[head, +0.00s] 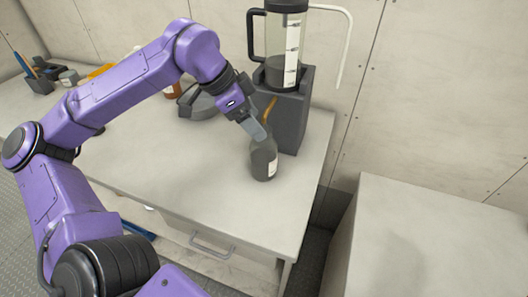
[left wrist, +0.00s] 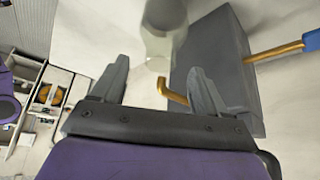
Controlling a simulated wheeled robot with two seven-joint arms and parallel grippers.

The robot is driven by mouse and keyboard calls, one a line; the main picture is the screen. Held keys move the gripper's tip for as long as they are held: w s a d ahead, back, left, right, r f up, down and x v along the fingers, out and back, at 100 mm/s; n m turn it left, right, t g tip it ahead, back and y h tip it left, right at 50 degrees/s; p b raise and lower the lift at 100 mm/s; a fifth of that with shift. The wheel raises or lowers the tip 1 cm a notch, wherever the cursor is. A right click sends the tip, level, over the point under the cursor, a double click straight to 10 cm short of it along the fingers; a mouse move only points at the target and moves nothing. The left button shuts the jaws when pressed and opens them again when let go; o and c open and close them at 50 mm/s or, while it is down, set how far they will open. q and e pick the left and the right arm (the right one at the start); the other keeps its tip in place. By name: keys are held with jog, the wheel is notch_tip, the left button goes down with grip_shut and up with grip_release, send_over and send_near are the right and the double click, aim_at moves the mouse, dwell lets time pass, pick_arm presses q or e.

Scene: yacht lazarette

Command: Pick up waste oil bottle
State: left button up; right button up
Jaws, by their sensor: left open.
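The waste oil bottle appears to be the dark grey bottle (head: 264,163) with a pale label, standing upright near the right end of the bench. In the left wrist view a grey, partly see-through bottle shape (left wrist: 163,30) lies just past the fingertips, at the top edge. My left gripper (head: 257,134) reaches down to the upper part of the bottle. In the left wrist view its fingers (left wrist: 160,65) are spread with nothing visibly clamped between them. The fingers hide the bottle's top in the head view. My right gripper is not in view.
A dark grey block (head: 290,122) with a clear measuring jug (head: 285,48) stands close behind the bottle. An orange bent rod (left wrist: 175,92) shows near the right finger. The bench top (head: 215,185) is clear in front. Another pale surface (head: 430,240) lies right, across a gap.

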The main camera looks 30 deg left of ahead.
aim_at(263, 153)
pick_arm(q)
jog(key=shift+x, duration=1.7)
jog(key=shift+w+r, duration=0.1)
grip_shut()
